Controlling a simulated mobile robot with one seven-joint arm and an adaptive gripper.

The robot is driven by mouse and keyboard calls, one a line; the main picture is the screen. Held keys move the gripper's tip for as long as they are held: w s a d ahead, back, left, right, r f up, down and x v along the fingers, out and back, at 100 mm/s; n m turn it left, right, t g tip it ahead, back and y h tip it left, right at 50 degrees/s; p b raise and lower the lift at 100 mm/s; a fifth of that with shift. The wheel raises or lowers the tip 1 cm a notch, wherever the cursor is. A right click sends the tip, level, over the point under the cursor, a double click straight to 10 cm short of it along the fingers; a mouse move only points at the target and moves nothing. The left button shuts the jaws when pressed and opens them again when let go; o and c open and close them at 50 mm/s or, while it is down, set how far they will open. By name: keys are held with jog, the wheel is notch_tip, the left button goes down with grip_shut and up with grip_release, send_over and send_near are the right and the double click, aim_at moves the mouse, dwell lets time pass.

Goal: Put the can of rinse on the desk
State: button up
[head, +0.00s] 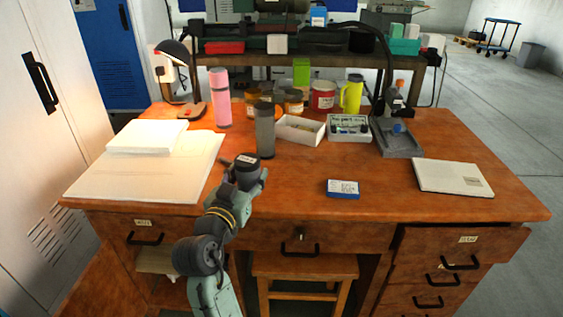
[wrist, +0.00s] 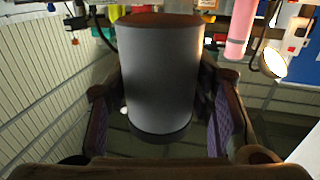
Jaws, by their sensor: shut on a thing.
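The can of rinse appears to be the dark grey cylinder (head: 265,132), upright at the middle of the desk (head: 280,195) in the head view. In the wrist view the grey can (wrist: 160,75) fills the space between the two fingers. My gripper (head: 258,165) reaches over the desk's front edge and is shut on the can; its fingers also show in the wrist view (wrist: 160,110). My wrist partly hides the gripper from the head camera. I cannot tell whether the can's base touches the desk.
Papers (head: 150,165) lie left. A blue box (head: 343,188) and a notebook (head: 453,177) lie right. The front middle is mostly clear.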

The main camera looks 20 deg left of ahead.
jog(key=w+d, duration=0.1)
jog(key=w, duration=0.1)
jog(key=w+d+p, duration=0.1)
jog(key=w, duration=0.2)
jog(key=w+d+p, duration=0.1)
jog(key=w+d, duration=0.1)
jog(key=w, duration=0.1)
jog(key=shift+f, duration=0.35)
jog(key=shift+w+f, duration=0.15)
jog(key=shift+w, duration=0.1)
jog(key=shift+f+p, duration=0.55)
jog(key=shift+f, duration=1.15)
jog(key=shift+f, duration=0.2)
jog(key=o, duration=1.4)
jog(key=shift+c, duration=0.2)
jog(key=shift+r, duration=0.15)
